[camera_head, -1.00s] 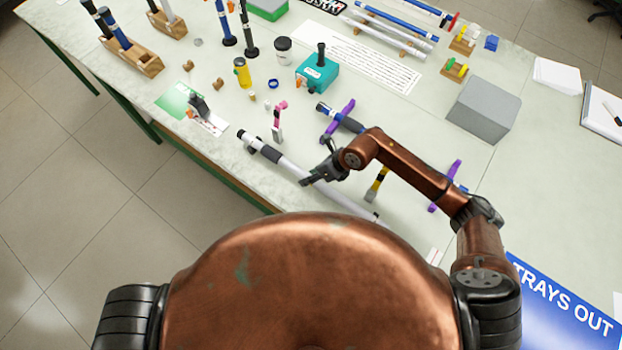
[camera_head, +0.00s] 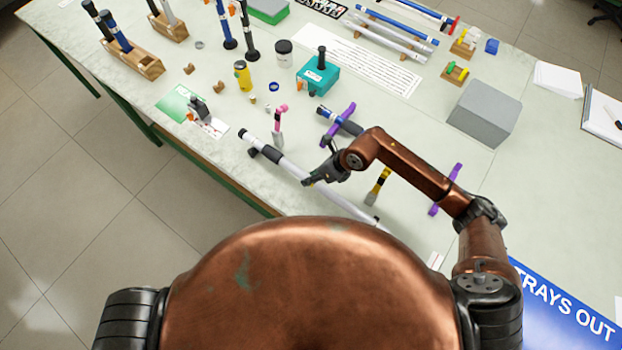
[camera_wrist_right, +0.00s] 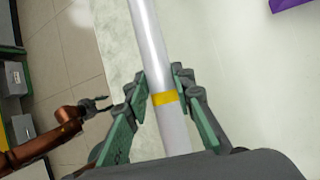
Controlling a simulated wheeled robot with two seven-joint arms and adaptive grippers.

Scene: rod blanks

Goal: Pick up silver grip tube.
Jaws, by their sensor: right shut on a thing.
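The silver grip tube (camera_head: 300,172) is a long pale tube with a dark grip band near its left end. It lies slanted along the near edge of the table, and its lower right end runs behind my body. My right gripper (camera_head: 308,181) is at its middle. In the right wrist view the tube (camera_wrist_right: 150,55), with a yellow band, passes between the fingers of my right gripper (camera_wrist_right: 163,88), which are shut on it. The height of the tube over the table is hard to tell. My left gripper (camera_wrist_right: 103,104) shows small at the left of the wrist view; its jaws are unclear.
A dark support (camera_head: 253,152) is by the tube's left end. A pink-handled tool (camera_head: 278,125), purple holders (camera_head: 340,122) and a yellow-black brush (camera_head: 378,186) are close by. A teal box (camera_head: 318,76) and grey block (camera_head: 485,112) stand farther back. The floor is open beyond the near edge.

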